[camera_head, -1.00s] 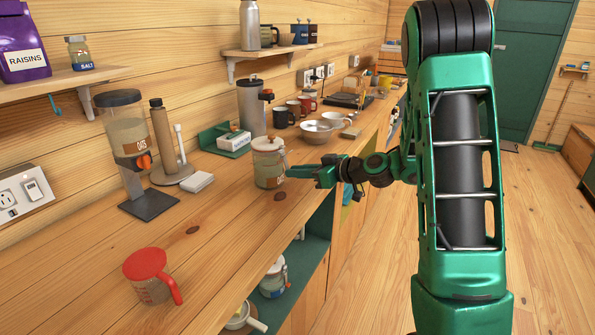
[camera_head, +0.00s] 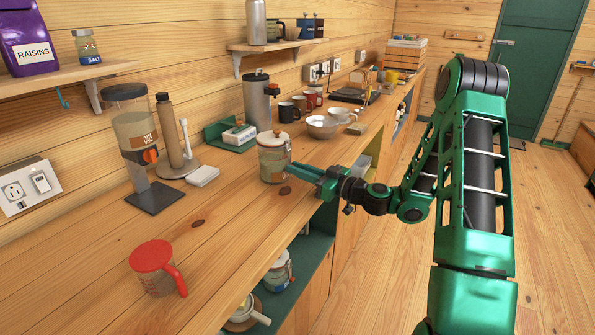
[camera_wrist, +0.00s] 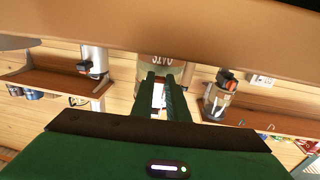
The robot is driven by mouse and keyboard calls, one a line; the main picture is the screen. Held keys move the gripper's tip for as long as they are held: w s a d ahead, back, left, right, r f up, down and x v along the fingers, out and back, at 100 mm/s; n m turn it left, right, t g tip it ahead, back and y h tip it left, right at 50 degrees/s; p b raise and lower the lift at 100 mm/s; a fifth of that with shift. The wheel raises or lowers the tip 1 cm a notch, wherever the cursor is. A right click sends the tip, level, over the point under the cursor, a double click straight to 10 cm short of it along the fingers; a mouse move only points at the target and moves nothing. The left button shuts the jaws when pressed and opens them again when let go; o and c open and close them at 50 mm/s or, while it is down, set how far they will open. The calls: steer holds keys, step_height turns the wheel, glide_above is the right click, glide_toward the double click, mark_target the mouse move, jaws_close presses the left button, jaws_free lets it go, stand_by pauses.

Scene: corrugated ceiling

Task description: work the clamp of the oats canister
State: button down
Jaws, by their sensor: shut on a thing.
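The oats canister (camera_head: 273,163) stands upright on the wooden counter, a pale jar with a light lid and a brown knob.
A dispenser (camera_head: 134,140) with an orange knob and a red measuring cup (camera_head: 153,265) stand left of the canister. A green holder (camera_head: 226,136), a steel flask (camera_head: 257,100), mugs and bowls stand behind it.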

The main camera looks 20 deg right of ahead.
steer(key=shift+f, duration=0.15)
steer(key=c, duration=1.7)
jaws_free()
steer(key=shift+a, duration=0.1)
steer(key=v, duration=1)
steer(key=shift+s+d, duration=0.2)
steer(key=shift+d, duration=0.1)
